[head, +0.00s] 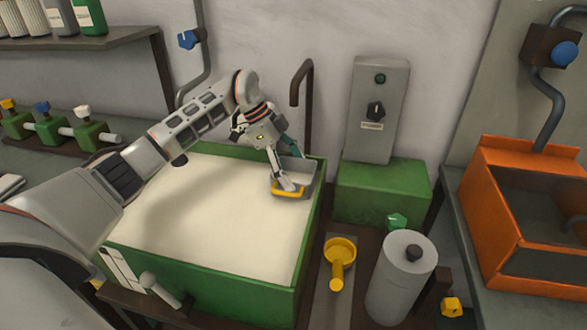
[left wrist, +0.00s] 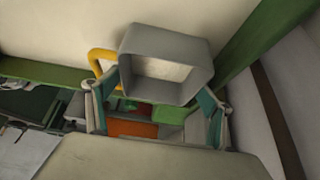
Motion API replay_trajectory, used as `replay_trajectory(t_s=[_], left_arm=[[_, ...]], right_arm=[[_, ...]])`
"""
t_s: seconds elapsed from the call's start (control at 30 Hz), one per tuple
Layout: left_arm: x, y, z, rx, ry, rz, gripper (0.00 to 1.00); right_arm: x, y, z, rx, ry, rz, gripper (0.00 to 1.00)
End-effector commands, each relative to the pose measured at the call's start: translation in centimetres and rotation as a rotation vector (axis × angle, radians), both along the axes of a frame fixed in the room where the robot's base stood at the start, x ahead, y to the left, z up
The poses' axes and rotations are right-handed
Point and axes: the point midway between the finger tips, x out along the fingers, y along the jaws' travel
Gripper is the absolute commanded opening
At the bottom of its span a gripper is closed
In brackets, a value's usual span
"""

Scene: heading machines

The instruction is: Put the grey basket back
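The grey basket (head: 306,182) is a small open box with a yellow handle (head: 288,191). It is at the right back corner of the green tank (head: 205,288), by the rim. My left gripper (head: 289,166) is over the basket with its fingers spread. In the left wrist view, the basket (left wrist: 165,38) lies just beyond and between the fingertips (left wrist: 158,88); its yellow handle (left wrist: 99,57) is on the left. Whether the fingers touch it I cannot tell. My right gripper is in neither view.
Pale contents (head: 205,205) fill the tank. A dark bent pipe (head: 309,72) rises behind the basket. A grey control box (head: 377,105) on a green block (head: 377,190) stands to the right. A yellow scoop (head: 338,258), a grey canister (head: 402,275) and an orange bin (head: 505,225) are at the right.

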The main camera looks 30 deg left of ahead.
Motion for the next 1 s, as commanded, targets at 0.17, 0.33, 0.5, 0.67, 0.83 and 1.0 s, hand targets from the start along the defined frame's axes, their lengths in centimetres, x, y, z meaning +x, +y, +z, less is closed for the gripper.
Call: replay_trajectory(t_s=[0.17, 0.33, 0.5, 0.67, 0.83, 1.0], left_arm=[[0.0, 0.0, 0.0, 0.0, -0.001, 0.001, 0.83], [0.0, 0.1, 0.5, 0.0, -0.002, 0.001, 0.83], [-0.2, 1.3, 2.7, 0.001, -0.006, 0.002, 0.83], [-0.7, 3.0, 5.7, 0.002, -0.006, 0.004, 0.83], [-1.1, 4.5, 8.5, 0.001, -0.006, 0.002, 0.83], [-1.4, 5.5, 10.1, 0.001, -0.003, 0.002, 0.83]], right_arm=[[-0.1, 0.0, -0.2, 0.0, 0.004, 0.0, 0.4], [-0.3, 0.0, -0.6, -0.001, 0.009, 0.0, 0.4], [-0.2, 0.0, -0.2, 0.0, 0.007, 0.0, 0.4], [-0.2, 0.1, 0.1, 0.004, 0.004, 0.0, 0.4], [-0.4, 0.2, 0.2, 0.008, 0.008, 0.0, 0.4], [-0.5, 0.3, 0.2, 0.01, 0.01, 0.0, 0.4]])
